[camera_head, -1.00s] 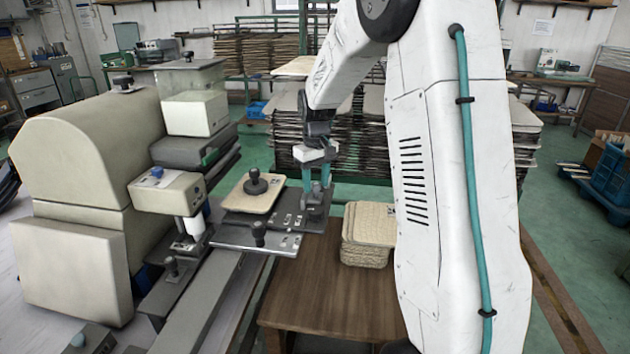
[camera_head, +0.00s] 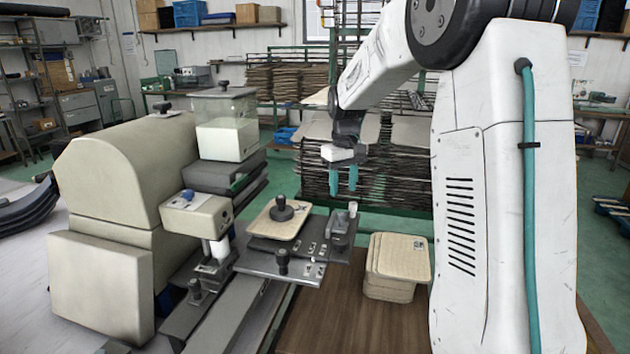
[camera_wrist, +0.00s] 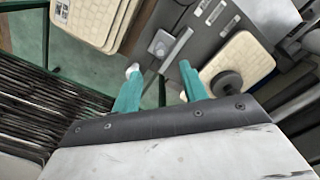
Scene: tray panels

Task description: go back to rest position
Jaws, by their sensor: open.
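My gripper (camera_head: 343,182) hangs in the air in the head view, its two teal fingers pointing down, open with nothing between them. It is above and a little behind the grey fixture of the machine. In the wrist view the two teal fingertips (camera_wrist: 160,70) are spread apart, with the grey metal fixture (camera_wrist: 185,35) beyond them. A beige panel with a black knob (camera_head: 281,216) lies on the machine's plate, left of and below my gripper. It also shows at the right of the wrist view (camera_wrist: 240,62).
A stack of beige panels (camera_head: 398,262) stands on the brown wooden table (camera_head: 340,315), right of the fixture. The beige machine (camera_head: 130,180) fills the left. Racks of stacked panels (camera_head: 300,85) stand behind my gripper. The air around my gripper looks clear.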

